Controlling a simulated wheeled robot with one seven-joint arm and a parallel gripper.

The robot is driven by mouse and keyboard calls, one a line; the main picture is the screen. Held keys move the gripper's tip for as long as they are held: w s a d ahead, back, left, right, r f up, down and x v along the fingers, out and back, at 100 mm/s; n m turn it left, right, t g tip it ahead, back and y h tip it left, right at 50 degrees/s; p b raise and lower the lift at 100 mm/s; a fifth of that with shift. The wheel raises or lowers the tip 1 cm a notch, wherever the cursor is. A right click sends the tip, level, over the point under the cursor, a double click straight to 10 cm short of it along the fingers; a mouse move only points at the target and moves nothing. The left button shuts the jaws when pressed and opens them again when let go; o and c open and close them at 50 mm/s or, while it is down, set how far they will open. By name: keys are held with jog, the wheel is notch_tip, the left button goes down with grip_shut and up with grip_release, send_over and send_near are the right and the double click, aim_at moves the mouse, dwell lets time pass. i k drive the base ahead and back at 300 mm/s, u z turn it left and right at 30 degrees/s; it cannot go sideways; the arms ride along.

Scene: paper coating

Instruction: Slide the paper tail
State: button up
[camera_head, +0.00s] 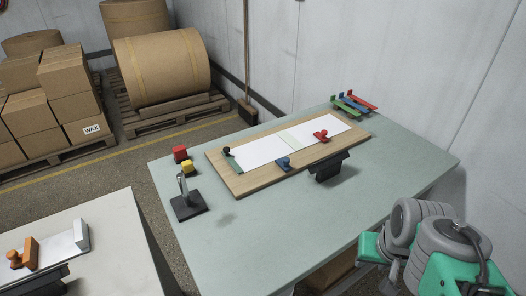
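A white paper strip (315,131) lies flat along a wooden board (244,186) on the pale green table. A dark green bar with a black knob (227,151) lies across the strip's left end. A blue knobbed piece (283,163) stands at the strip's near edge, and a red one (321,136) sits on its right part. I cannot tell which end is the tail. My grey and green arm links show at the lower right; my gripper is not in view.
A black block (327,166) stands at the board's near edge. A black-based stand (187,206) and red (180,153) and yellow (187,167) blocks are left of it. Coloured bars on a rack (354,103) stand at the back right. The table's front is clear.

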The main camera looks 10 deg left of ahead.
aim_at(243, 159)
jog(key=u, duration=1.75)
jog(key=k, duration=0.1)
jog(key=z, duration=0.6)
jog(key=i, duration=0.4)
jog(key=z, duration=0.05)
